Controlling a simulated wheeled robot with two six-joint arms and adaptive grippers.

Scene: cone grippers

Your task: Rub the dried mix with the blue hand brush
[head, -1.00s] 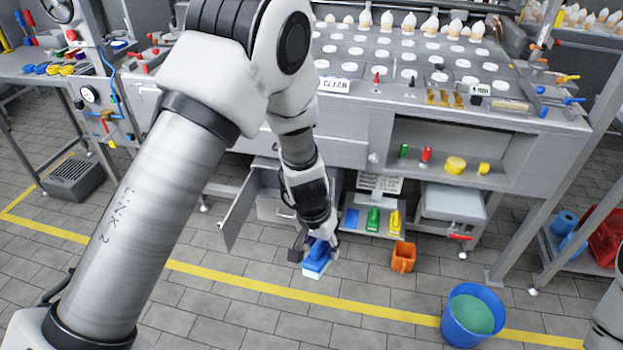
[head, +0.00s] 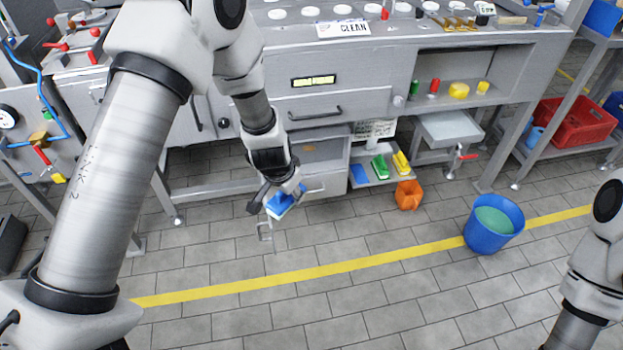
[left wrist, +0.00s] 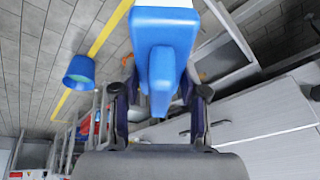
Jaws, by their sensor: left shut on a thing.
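My left gripper (head: 276,192) is shut on the blue hand brush (head: 283,204) and holds it in front of the machine's lower cabinet. The brush has a blue body and a pale underside. In the left wrist view the brush (left wrist: 162,45) sticks out between the two dark fingers of the left gripper (left wrist: 161,100). I cannot make out any dried mix in these views. My right arm shows at the lower right of the head view, but its gripper is out of the picture.
A grey drawer (head: 328,184) stands near the brush. A low shelf (head: 378,182) holds blue, green and yellow brushes. An orange jug (head: 408,195) and a blue bucket (head: 493,224) with green contents stand on the floor.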

